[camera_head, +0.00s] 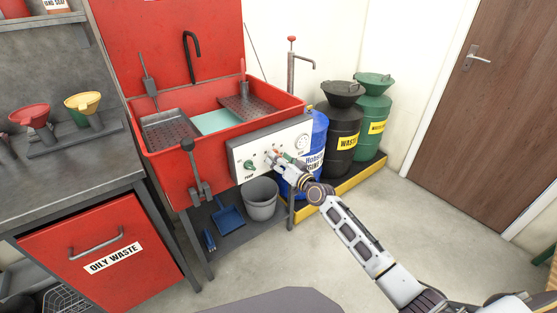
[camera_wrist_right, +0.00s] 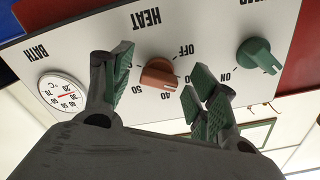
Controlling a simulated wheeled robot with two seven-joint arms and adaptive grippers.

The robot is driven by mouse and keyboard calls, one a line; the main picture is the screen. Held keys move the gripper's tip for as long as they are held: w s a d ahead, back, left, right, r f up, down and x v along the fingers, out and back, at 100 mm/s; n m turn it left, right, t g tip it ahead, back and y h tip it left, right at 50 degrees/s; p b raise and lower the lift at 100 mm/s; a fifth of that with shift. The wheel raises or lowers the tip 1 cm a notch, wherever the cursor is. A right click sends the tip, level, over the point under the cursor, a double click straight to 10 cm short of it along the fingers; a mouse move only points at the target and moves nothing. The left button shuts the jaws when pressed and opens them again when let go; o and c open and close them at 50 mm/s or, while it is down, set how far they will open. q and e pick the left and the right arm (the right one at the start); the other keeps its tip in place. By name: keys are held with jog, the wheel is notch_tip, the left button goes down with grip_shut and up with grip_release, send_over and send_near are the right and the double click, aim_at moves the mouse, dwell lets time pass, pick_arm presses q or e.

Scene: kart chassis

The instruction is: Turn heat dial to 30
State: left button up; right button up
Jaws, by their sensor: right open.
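The heat dial (camera_wrist_right: 158,74) is a small orange-brown knob on a white control panel (camera_wrist_right: 215,25). The panel appears upside down in the right wrist view, with HEAT, OFF, 40 and 50 legible around the knob. The dial's exact setting is hard to read. My right gripper (camera_head: 277,157) is at the panel's front in the head view. In the wrist view its green-padded fingers are open, one on each side of the dial, with visible gaps to it. My left gripper is not in view.
A green switch knob (camera_wrist_right: 258,58) sits beside the heat dial, and a round bath thermometer (camera_wrist_right: 62,94) is on the other side. The panel is fixed to a red wash sink (camera_head: 173,178). A grey bucket (camera_head: 261,199) stands below.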

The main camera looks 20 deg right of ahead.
jog(key=v, duration=1.1)
jog(key=shift+s, duration=0.2)
dwell(0.4)
dwell(0.5)
